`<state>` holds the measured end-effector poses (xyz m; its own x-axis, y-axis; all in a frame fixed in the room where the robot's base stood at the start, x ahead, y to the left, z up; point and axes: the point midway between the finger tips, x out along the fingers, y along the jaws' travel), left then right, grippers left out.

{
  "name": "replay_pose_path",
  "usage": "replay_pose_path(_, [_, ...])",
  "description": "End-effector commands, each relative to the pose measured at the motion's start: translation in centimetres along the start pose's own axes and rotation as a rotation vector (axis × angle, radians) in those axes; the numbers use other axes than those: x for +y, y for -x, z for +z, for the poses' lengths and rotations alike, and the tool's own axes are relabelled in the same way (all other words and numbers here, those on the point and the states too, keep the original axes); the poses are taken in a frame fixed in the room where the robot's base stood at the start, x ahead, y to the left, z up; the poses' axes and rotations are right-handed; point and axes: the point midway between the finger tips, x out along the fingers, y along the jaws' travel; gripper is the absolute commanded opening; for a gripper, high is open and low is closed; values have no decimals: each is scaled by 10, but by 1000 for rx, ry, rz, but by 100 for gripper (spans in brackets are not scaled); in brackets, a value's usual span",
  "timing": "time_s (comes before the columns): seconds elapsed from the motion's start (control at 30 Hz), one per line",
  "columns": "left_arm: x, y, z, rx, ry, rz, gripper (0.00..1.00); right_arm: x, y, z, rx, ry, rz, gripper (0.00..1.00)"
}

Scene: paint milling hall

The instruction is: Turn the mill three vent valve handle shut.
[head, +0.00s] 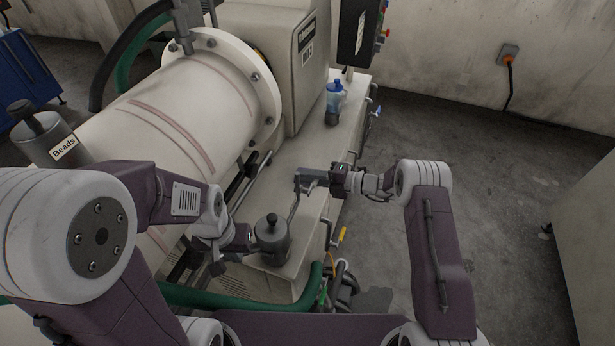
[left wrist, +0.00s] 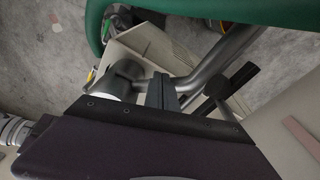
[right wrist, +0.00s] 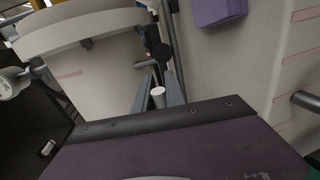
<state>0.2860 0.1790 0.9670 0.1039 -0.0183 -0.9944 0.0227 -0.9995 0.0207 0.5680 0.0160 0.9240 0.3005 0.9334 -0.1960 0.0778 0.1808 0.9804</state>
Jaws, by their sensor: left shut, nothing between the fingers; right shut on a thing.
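My right gripper (head: 304,182) is over the machine's ledge, shut on a slim grey handle (head: 294,206) that rises beside a lidded grey pot (head: 272,240). In the right wrist view a pale rounded end (right wrist: 157,92) shows between the fingers (right wrist: 160,98). I cannot read a label naming the valve. My left gripper (head: 248,239) is low, at the left side of the pot, its fingertips mostly hidden in the head view. In the left wrist view its fingers (left wrist: 162,88) are shut and empty, near a bent grey pipe (left wrist: 205,72).
The large white mill drum (head: 165,115) fills the left. A blue bottle (head: 335,92) stands on the ledge. A yellow handle (head: 341,236) and a blue handle (head: 376,111) stick out along its right edge. A green hose (head: 200,297) runs below. Floor at right is clear.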

Motion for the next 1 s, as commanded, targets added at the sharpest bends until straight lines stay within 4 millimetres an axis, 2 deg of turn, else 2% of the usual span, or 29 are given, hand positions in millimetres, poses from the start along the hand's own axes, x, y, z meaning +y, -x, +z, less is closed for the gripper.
replay_pose_path(0.23, [0, 0, 0, 0, 0, 0, 0, -1, 1, 1, -3, -3, -1, 0])
replay_pose_path(0.27, [0, 0, 0, 0, 0, 0, 0, -1, 1, 1, -3, -3, -1, 18])
replay_pose_path(0.33, [0, 0, 0, 0, 0, 0, 0, -1, 1, 1, -3, -2, -1, 37])
replay_pose_path(0.67, [0, 0, 0, 0, 0, 0, 0, -1, 3, 0, -2, -1, -1, 37])
replay_pose_path(0.77, [0, -3, 0, 0, 0, 0, 0, -2, 17, 1, -5, -2, -1, 37])
replay_pose_path(1.0, [0, -9, 1, 0, 0, 0, 0, -2, 70, 2, -5, -1, -1, 37])
